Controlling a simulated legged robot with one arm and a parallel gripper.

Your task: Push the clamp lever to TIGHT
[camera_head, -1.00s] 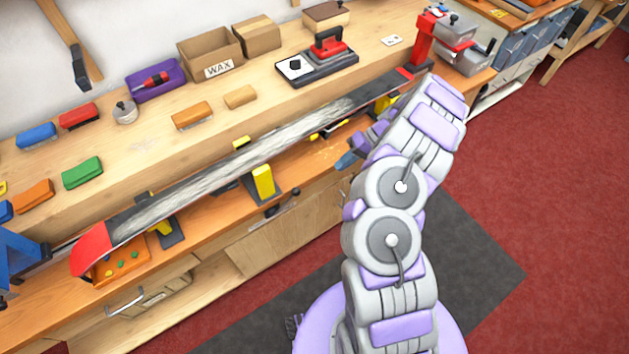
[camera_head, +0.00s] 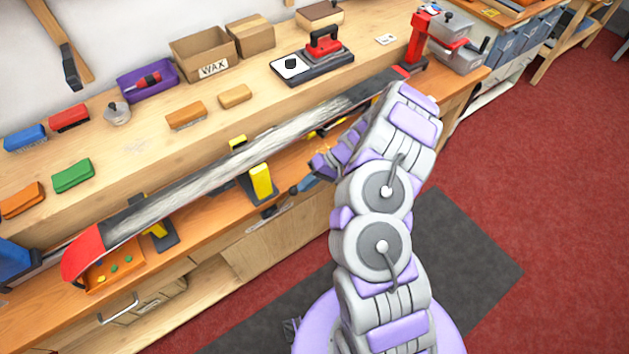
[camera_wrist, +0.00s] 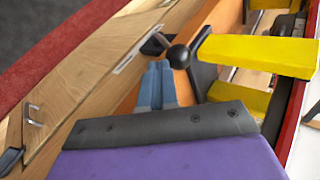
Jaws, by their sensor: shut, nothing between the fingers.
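The clamp lever's round black knob (camera_wrist: 178,56) is close in the wrist view, beside the yellow clamp (camera_wrist: 258,52). My gripper (camera_wrist: 155,78) has its blue fingers together, with nothing between them, and the tips are right by the knob. I cannot tell whether they touch it. In the head view my gripper (camera_head: 297,188) is low at the bench front, just right of the yellow clamp post (camera_head: 261,181). The lever is small there and partly hidden by my fingers. A pale strip (camera_wrist: 138,52) lies on the bench edge; its markings are unreadable.
A long ski or board (camera_head: 215,172) with a red tip lies across the clamps above my gripper. The bench (camera_head: 200,225) runs along the left. Brushes, a wax box (camera_head: 203,55) and an iron (camera_head: 322,55) stand on the upper shelf. Floor in front is clear.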

